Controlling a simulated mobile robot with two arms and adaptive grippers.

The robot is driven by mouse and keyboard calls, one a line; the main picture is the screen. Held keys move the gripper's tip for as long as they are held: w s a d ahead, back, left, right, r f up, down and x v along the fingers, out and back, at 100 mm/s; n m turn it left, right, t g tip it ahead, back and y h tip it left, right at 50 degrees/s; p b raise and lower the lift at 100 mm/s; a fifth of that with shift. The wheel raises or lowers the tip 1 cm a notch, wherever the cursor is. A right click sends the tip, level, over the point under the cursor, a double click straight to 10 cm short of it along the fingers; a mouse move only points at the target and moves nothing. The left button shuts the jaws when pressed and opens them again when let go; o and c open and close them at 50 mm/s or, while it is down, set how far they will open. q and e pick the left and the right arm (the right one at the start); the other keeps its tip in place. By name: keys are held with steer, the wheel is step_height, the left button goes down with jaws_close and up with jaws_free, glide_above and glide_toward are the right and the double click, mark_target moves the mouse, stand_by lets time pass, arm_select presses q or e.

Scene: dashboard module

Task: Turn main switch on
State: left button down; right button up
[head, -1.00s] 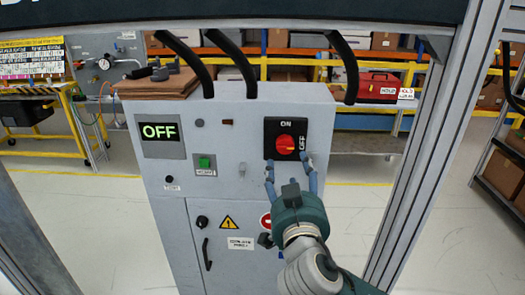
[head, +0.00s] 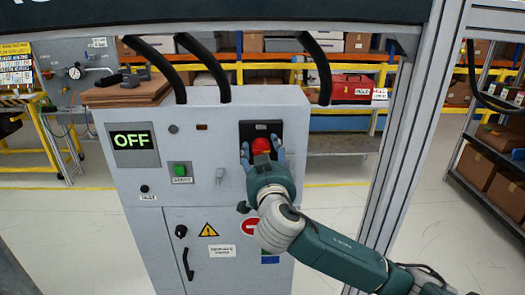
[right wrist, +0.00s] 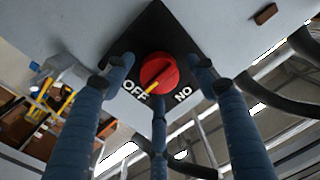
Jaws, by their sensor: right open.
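The main switch is a red round knob (head: 261,147) on a black plate (head: 246,129), at the upper right of the grey cabinet's front. In the right wrist view the red knob (right wrist: 159,73) has its yellow pointer toward the OFF label, and the NO-looking ON label is on the other side. A display (head: 134,143) on the cabinet reads OFF. My right gripper (head: 263,152) is open, with its blue fingers around the knob in front of the plate. In the right wrist view the fingers (right wrist: 160,95) are spread and appear apart from the knob. My left gripper is not in view.
The grey cabinet (head: 175,232) also carries a green button (head: 180,170), a small toggle (head: 219,175) and a black door handle (head: 187,264). Black cables rise from its top. A metal frame post (head: 400,150) stands close to the right.

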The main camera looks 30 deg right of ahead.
steer(key=shift+c, duration=0.3)
steer(key=c, duration=1.1)
